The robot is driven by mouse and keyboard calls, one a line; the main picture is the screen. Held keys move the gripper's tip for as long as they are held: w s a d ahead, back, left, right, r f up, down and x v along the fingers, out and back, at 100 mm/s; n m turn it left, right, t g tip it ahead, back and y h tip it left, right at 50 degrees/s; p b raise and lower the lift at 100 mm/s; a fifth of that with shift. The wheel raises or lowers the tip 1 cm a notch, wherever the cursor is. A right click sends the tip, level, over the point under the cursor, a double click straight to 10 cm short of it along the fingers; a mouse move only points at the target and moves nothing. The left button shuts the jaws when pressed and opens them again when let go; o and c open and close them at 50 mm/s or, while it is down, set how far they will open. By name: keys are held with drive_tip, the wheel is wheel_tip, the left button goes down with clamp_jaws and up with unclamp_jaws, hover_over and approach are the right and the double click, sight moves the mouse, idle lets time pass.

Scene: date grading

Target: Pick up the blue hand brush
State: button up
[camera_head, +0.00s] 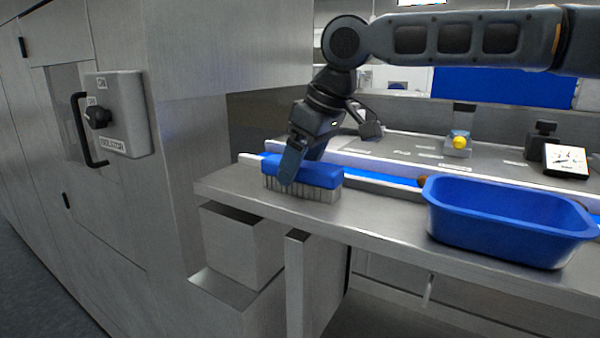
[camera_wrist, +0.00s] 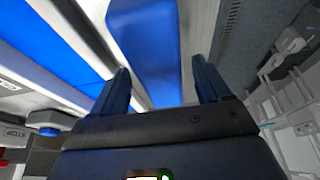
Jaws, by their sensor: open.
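The blue hand brush (camera_head: 318,172) lies bristles down on the left end of the steel table in the head view. Its pale bristles (camera_head: 310,191) show below the blue body. My gripper (camera_head: 300,168) is at the brush and points down, with one finger in front of its side. In the wrist view the brush (camera_wrist: 146,45) shows as a blue block ahead of the fingers of my gripper (camera_wrist: 164,82). The fingers are apart, one to each side of it, and the brush lies nearer the left finger. I cannot tell whether either finger touches it.
A blue tub (camera_head: 500,238) stands on the table to the right. A blue conveyor belt (camera_head: 375,178) with white rails runs behind the brush. A grey cabinet with an isolator box (camera_head: 125,115) stands at the left. The steel table's (camera_head: 385,222) front strip is clear between brush and tub.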

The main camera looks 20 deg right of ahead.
drive_tip(key=shift+x, duration=1.1)
drive_tip(key=shift+c, duration=0.4)
drive_tip(key=c, duration=1)
drive_tip(key=shift+c, duration=0.2)
drive_tip(key=shift+r, duration=0.45)
wheel_tip(320, 180, up, 3)
drive_tip(key=shift+f+b, duration=0.25)
drive_tip(key=shift+b, duration=0.15)
drive_tip(key=s+d+r+b, duration=0.2)
drive_tip(key=s+d+r, duration=0.5)
drive_tip(key=d, duration=0.2)
drive_tip(key=shift+d+r, duration=0.2)
drive_tip(key=shift+r, duration=0.1)
